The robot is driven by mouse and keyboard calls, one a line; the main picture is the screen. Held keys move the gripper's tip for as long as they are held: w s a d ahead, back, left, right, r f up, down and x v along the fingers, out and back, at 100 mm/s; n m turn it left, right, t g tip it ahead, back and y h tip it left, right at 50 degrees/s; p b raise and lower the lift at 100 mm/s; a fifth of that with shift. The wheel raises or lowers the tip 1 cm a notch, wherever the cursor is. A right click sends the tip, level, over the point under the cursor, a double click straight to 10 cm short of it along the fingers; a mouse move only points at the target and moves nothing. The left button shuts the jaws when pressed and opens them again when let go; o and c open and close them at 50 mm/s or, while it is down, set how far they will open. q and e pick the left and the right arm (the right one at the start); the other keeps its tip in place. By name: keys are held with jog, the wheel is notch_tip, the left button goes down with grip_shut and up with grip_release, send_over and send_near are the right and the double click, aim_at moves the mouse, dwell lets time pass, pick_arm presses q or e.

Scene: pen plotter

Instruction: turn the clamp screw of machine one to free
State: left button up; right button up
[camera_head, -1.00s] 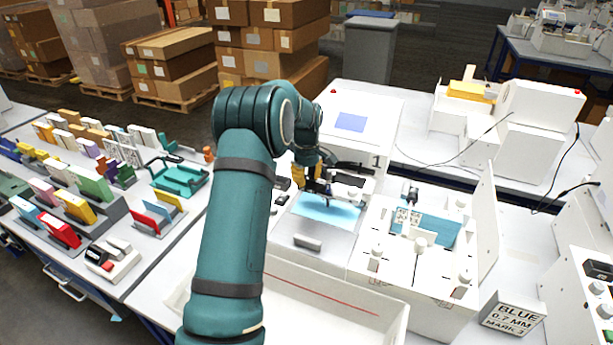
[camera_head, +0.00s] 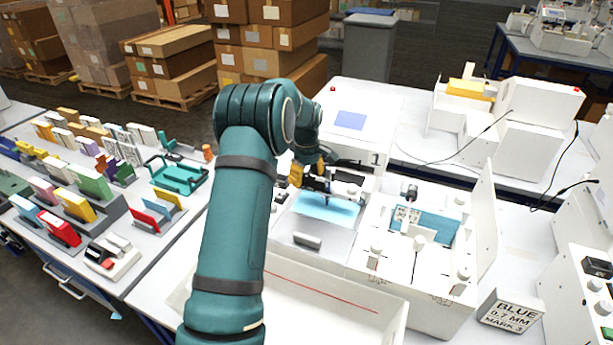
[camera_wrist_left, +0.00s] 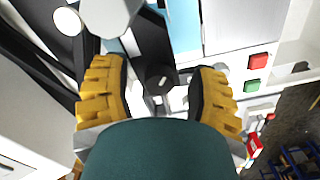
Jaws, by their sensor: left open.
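Machine one (camera_head: 362,103) is the white plotter with a small screen and the numeral 1, at the centre of the head view. Its light blue sheet (camera_head: 325,207) lies on the bed below the dark carriage. My left gripper (camera_head: 311,175) is over the carriage, with yellow fingers. In the left wrist view it is open, fingers spread (camera_wrist_left: 159,82) on either side of a small dark knob (camera_wrist_left: 160,76), which looks like the clamp screw. I cannot tell whether the fingers touch it. In the head view the arm and fingers hide the screw. My right gripper does not show.
A second white machine (camera_head: 425,240) with a blue sheet stands right of machine one. A white open tray (camera_head: 330,290) is in front. Red and green buttons (camera_wrist_left: 257,75) show right of the fingers.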

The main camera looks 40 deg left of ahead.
aim_at(307, 175)
pick_arm(q)
jog(key=shift+r, duration=0.1)
notch_tip(307, 175, up, 12)
dwell(0.5)
dwell(0.5)
